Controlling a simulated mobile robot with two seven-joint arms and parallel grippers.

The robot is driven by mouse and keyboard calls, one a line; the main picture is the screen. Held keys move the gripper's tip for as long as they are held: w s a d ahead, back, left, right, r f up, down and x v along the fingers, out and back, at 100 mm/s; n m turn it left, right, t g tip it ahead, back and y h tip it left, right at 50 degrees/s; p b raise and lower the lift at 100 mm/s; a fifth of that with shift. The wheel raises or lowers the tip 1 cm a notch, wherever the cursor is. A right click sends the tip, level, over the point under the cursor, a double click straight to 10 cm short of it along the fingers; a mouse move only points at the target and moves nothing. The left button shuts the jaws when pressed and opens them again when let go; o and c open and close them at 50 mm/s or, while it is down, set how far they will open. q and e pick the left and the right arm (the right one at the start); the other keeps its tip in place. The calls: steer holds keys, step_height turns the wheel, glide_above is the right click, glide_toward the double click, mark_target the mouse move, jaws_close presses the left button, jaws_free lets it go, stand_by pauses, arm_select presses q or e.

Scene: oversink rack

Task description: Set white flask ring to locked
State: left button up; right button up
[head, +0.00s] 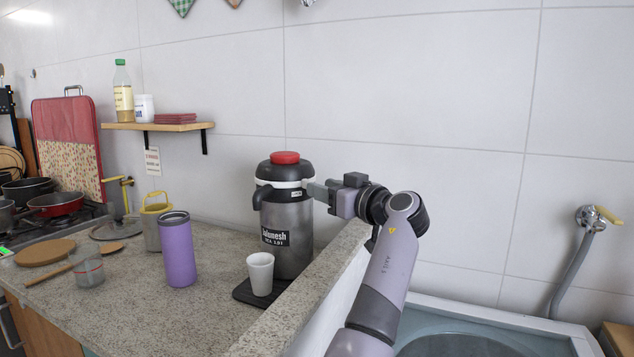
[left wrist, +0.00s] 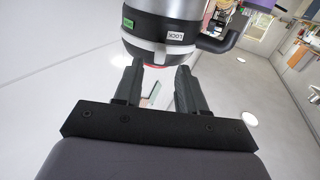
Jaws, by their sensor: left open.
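The flask (head: 291,235) is a tall dark-grey pump flask with a black collar and a red top button, upright on the counter. Its white ring (head: 287,183) runs around the neck below the black lid. In the left wrist view the white ring (left wrist: 148,46) appears upside down, with a small tab pointing between my fingers. A white LOCK label and a green label sit on the black collar beside it. My left gripper (head: 318,190) is open at the flask's right side, level with the ring; its fingers (left wrist: 157,78) stand apart around the tab. Contact cannot be told. My right gripper is not in view.
A white cup (head: 260,273) stands on a black mat in front of the flask. A purple tumbler (head: 179,250) and a yellow-handled pot (head: 153,226) stand to the left. A low ledge (head: 335,265) edges the counter on the right, with a basin beyond it.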

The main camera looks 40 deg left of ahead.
arm_select(q)
steer(key=a, duration=0.4)
steer(key=shift+w+a+p, duration=0.35)
jaws_close()
